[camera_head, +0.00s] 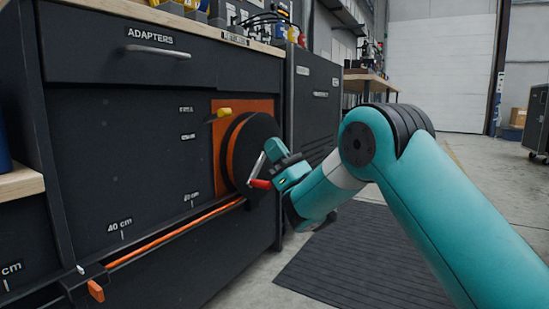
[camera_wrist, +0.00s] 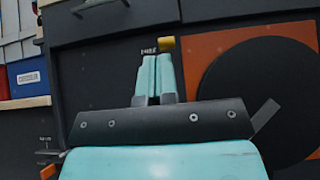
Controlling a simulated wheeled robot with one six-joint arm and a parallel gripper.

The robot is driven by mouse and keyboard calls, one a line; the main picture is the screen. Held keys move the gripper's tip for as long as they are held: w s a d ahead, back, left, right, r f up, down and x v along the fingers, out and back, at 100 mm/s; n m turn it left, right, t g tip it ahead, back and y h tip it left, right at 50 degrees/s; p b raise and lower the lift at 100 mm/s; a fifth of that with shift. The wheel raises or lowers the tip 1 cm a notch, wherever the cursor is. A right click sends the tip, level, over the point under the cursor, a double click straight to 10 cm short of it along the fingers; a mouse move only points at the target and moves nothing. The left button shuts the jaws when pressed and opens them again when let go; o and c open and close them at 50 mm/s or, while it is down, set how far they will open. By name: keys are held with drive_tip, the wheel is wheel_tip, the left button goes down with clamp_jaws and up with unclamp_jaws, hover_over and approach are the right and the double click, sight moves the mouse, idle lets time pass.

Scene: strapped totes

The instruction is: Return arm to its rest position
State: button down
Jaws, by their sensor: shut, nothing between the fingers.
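My teal arm reaches in from the lower right in the head view and bends at a dark-ringed joint. Its wrist end is in front of the dark cabinet, close to a round black disc (camera_head: 257,150) on an orange panel (camera_head: 219,170). In the wrist view my gripper (camera_wrist: 155,60) points up the picture, its two teal fingers pressed together with nothing between them. A yellow knob (camera_wrist: 166,44) shows just beyond the fingertips; it also shows in the head view (camera_head: 223,113). The disc shows to the right of the fingers in the wrist view (camera_wrist: 262,100).
An orange strap (camera_head: 172,234) runs along the cabinet's lower ledge to an orange end piece (camera_head: 95,291). The adapters drawer (camera_head: 155,50) is shut. A black ribbed mat (camera_head: 365,262) lies on the floor. Open floor extends toward a pale shutter door (camera_head: 440,75).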

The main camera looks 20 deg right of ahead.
drive_tip(key=d+r+m+h+p, duration=0.2)
drive_tip(key=r+m+h+p, duration=0.3)
drive_tip(key=m, duration=0.5)
drive_tip(key=d+r+m+g+h+p, duration=0.1)
drive_tip(key=r+m+h+p, duration=0.25)
drive_tip(key=m+h, duration=0.55)
drive_tip(key=d+r+m+h+p, duration=0.25)
drive_tip(key=m+h+p, duration=0.25)
drive_tip(key=m, duration=0.5)
drive_tip(key=s+a+r+m+g+y+p, duration=0.1)
drive_tip(key=s+a+m+g+p, duration=0.35)
drive_tip(key=s, duration=0.85)
drive_tip(key=s+a+r+m+g+y+p, duration=0.1)
drive_tip(key=s+a+r+g+y+p, duration=0.1)
drive_tip(key=s+g+p, duration=0.85)
drive_tip(key=s+a+r+m+g+y+p, duration=0.1)
drive_tip(key=s+a+m+g+p, duration=0.2)
drive_tip(key=s, duration=1.3)
wheel_tip(320, 180, up, 37)
drive_tip(key=g+p, duration=0.1)
drive_tip(key=p, duration=3.4)
drive_tip(key=shift+w, duration=0.25)
